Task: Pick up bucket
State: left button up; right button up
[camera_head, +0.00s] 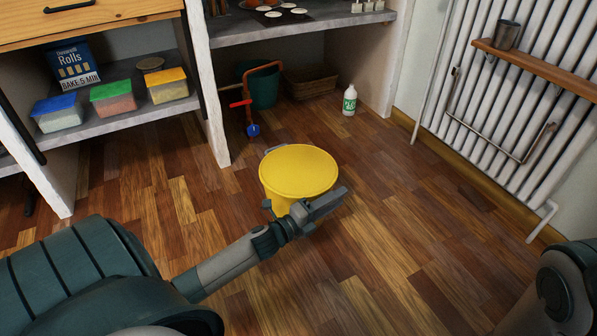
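A yellow bucket (292,172) is in the middle of the head view, upright, with its round yellow top facing up. My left gripper (326,204) is at the bucket's near right side and overlaps its lower part in the picture. The gripper hides part of the bucket's base, so I cannot tell whether it touches the bucket. I cannot make out the gap between its fingers. Part of my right arm shows at the lower right, but its gripper is out of view.
A white bottle (349,100), a dark green bin (263,88) and a wicker basket (311,82) stand under the counter. Lidded boxes sit on the left shelf (122,127). A white radiator (520,75) is on the right wall. The wooden floor (400,215) right of the bucket is clear.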

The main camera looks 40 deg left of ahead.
pick_arm(q)
jog(key=shift+w, duration=0.3)
jog(key=shift+c, duration=0.2)
